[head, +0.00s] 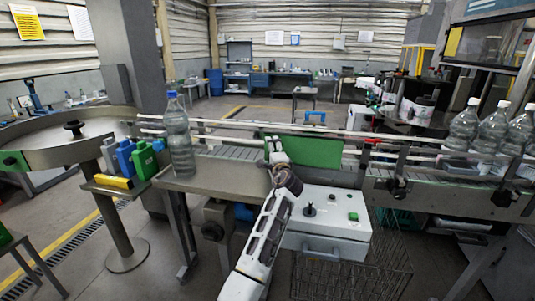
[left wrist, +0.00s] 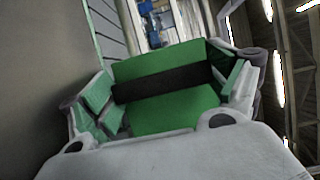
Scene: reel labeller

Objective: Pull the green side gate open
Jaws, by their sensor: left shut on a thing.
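The green side gate (head: 318,152) is a flat green panel at the near side of the conveyor, in the middle of the head view. My left gripper (head: 275,150) is at the left part of the gate and is shut on it. In the left wrist view the gate (left wrist: 160,66) fills the space between the fingers (left wrist: 165,100), with a dark bar across its green face. The fingers stand well apart in that view, one at each side. The exact contact is hard to see. My right gripper is in neither view.
Several clear bottles (head: 490,130) stand on the conveyor at right. A white control box (head: 325,225) is below the gate, above a wire basket (head: 365,275).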

